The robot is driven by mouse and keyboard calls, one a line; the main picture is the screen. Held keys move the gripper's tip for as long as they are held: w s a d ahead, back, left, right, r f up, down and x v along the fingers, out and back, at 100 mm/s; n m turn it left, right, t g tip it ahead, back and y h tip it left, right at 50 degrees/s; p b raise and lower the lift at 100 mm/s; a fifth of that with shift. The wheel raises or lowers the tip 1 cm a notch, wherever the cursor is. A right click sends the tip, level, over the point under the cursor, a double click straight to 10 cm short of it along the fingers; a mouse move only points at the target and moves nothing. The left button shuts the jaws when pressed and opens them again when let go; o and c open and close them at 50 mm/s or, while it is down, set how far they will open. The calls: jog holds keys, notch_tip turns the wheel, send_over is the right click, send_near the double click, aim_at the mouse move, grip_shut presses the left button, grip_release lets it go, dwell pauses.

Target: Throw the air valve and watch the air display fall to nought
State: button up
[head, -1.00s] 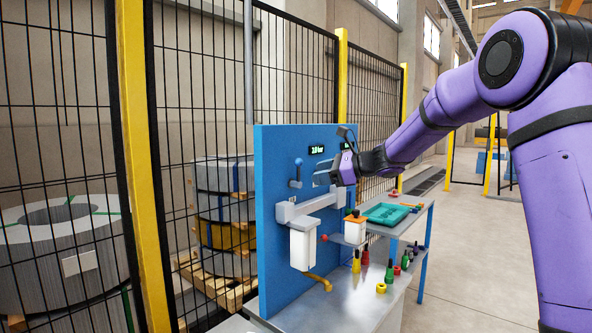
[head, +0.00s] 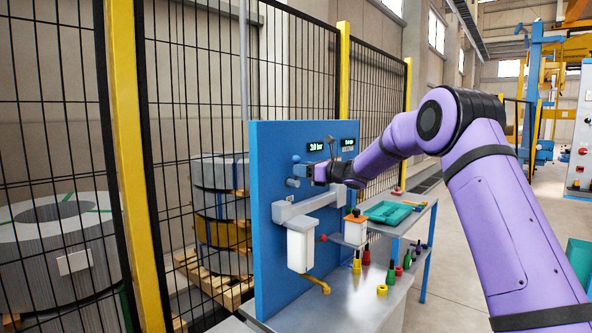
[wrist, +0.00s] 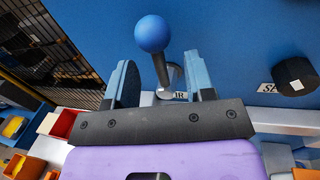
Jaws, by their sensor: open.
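The air valve lever shows in the wrist view as a blue ball knob (wrist: 152,33) on a dark stem, with its pivot on a blue panel. Its ball also shows in the head view (head: 296,158), above the pivot. My gripper (wrist: 160,62) is open, with one finger on each side of the stem and the ball beyond the fingertips. I cannot tell whether either finger touches the stem. In the head view my gripper (head: 306,172) is at the panel, hiding part of the lever. The air display (head: 316,147) appears to read 2.0 bar.
A second display (head: 348,143) sits to the right, too small to read. A black knob (wrist: 295,77) is right of my gripper. Below are a white unit (head: 300,247), a bench with coloured bottles (head: 357,262) and a teal tray (head: 387,211). Mesh fencing stands left.

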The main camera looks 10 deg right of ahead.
jog(key=shift+x, duration=1.45)
grip_shut()
jog(key=shift+r, duration=0.1)
